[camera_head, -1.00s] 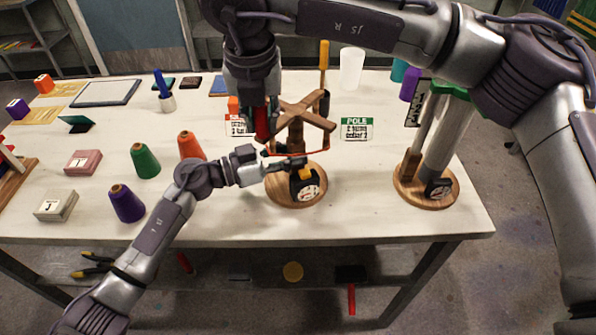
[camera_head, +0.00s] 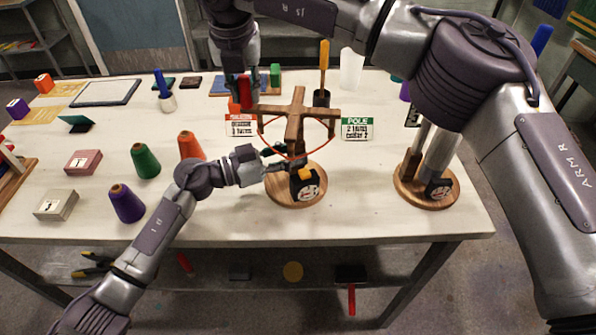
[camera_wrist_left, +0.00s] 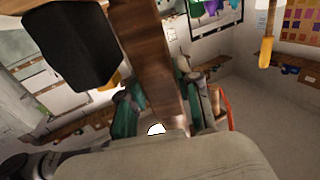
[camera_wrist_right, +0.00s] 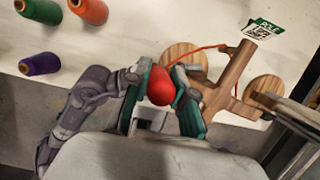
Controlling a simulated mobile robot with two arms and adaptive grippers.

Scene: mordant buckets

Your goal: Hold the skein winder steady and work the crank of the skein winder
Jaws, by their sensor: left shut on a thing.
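The skein winder has a round wooden base (camera_head: 283,196), an upright post and wooden cross arms (camera_head: 296,118) with a red strand looped round them. A black and yellow counter (camera_head: 305,187) sits at its front. My left gripper (camera_head: 277,158) is shut on the wooden post, which shows between its fingers in the left wrist view (camera_wrist_left: 160,70). My right gripper (camera_head: 243,90) is at the crank's red knob (camera_head: 245,93), at the back left of the cross arms. In the right wrist view its fingers are on either side of the knob (camera_wrist_right: 162,87); whether they press it is unclear.
Purple (camera_head: 127,204), green (camera_head: 145,160) and orange (camera_head: 190,146) yarn cones stand left of the winder. A second round wooden stand (camera_head: 426,190) is on the right, partly behind my right arm. Signs (camera_head: 357,129) stand behind the winder. The front middle of the table is clear.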

